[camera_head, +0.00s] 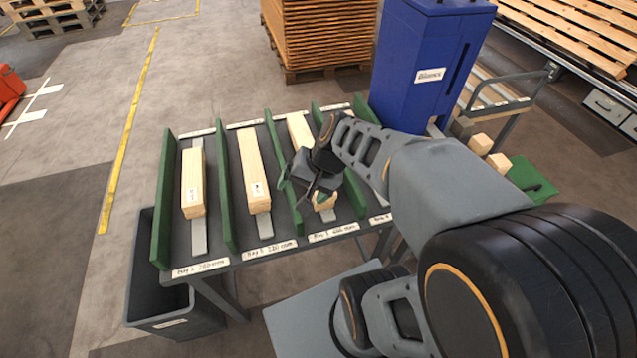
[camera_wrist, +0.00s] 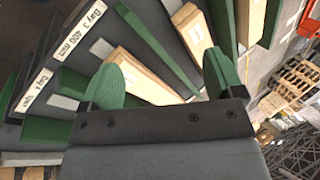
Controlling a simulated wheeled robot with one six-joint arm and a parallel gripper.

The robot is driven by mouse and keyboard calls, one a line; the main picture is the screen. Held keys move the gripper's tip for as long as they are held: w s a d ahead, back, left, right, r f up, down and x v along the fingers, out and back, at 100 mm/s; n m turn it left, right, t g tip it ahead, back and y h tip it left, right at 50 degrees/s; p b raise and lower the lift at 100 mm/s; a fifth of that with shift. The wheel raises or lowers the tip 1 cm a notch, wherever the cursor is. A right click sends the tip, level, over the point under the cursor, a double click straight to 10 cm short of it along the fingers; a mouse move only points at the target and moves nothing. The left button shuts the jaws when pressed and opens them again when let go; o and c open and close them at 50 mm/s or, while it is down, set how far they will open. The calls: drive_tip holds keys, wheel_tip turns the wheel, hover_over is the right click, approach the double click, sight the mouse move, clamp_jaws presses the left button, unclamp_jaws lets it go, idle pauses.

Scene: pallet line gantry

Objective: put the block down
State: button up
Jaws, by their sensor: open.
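A long pale wooden block (camera_head: 300,131) lies in the third bay from the left of the grey rack. Its middle is hidden by my gripper (camera_head: 305,191), and its near end shows beyond the gripper. In the wrist view the block (camera_wrist: 143,78) lies between and beyond the two green fingertips of my gripper (camera_wrist: 165,80). The fingertips are spread apart, with a gap on the right side of the block. Whether either finger touches the block, I cannot tell. The block appears to rest in its bay.
Similar blocks lie in the leftmost bay (camera_head: 193,180) and the second bay (camera_head: 253,170). Upright green dividers (camera_head: 223,190) separate the bays. A blue cabinet (camera_head: 425,65) stands behind right. A dark bin (camera_head: 165,310) is at the rack's left.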

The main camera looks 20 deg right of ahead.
drive_tip(key=shift+s+d+r+n+t+h, duration=0.15)
drive_tip(key=shift+s+d+r+n+h, duration=0.2)
drive_tip(key=shift+s+r+n+h, duration=0.5)
drive_tip(key=shift+s+d+r+n+t+h, duration=0.2)
drive_tip(key=shift+d+n+h, duration=0.3)
drive_tip(key=shift+n, duration=0.8)
drive_tip(key=shift+s+d+r+n+t+h, duration=0.2)
drive_tip(key=shift+s+r+n+h, duration=0.35)
drive_tip(key=shift+n+h, duration=0.4)
